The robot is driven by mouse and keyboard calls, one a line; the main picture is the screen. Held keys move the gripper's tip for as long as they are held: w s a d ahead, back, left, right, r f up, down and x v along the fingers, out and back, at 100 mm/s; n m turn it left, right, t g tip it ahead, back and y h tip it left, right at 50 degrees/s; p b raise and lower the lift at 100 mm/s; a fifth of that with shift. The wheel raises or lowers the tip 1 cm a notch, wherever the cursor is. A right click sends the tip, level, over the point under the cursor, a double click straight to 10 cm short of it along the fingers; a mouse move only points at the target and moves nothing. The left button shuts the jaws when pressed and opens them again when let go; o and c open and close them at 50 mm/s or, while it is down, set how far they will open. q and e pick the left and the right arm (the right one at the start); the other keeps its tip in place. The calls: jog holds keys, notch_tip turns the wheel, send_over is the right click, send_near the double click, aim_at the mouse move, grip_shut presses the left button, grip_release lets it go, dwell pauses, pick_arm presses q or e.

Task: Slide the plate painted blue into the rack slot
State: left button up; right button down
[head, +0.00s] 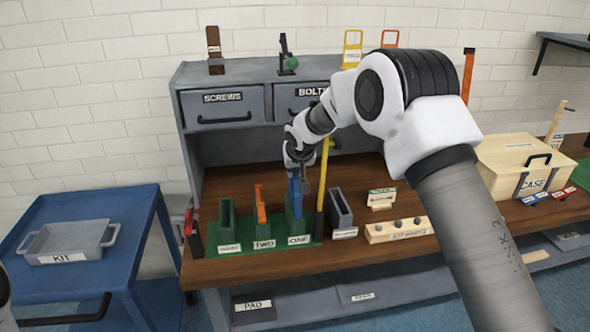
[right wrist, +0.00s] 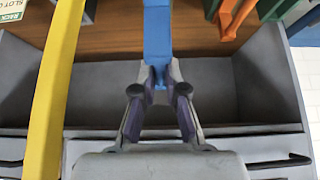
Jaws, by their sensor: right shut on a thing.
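The blue plate (head: 294,189) stands upright at the rack post labelled ONE. My right gripper (head: 299,163) is shut on its upper end. In the right wrist view the blue plate (right wrist: 157,32) runs away from between the closed fingertips (right wrist: 158,76). The green rack (head: 273,246) has slots labelled THREE, TWO and ONE. The plate's lower part overlaps slot ONE (head: 297,229); how deep it sits I cannot tell. An orange plate (head: 261,205) stands in slot TWO, and slot THREE (head: 227,218) looks empty. My left gripper is not in view.
A yellow upright bar (head: 323,174) stands close to the right of slot ONE, and a grey holder (head: 340,207) is beyond it. The drawer unit (head: 236,107) is behind. A blue cart (head: 92,213) with a grey kit tray (head: 70,242) is at left, a wooden case (head: 515,153) at right.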

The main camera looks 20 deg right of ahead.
aim_at(295, 190)
jog(key=shift+f+b, duration=3)
jog(key=shift+f, duration=0.6)
jog(key=c, duration=1.1)
grip_release()
jog(key=shift+r, duration=0.1)
jog(key=shift+c, duration=0.2)
jog(key=shift+r, duration=0.1)
jog(key=v, duration=1.2)
jog(key=shift+s+f, duration=0.1)
jog(key=shift+f, duration=0.15)
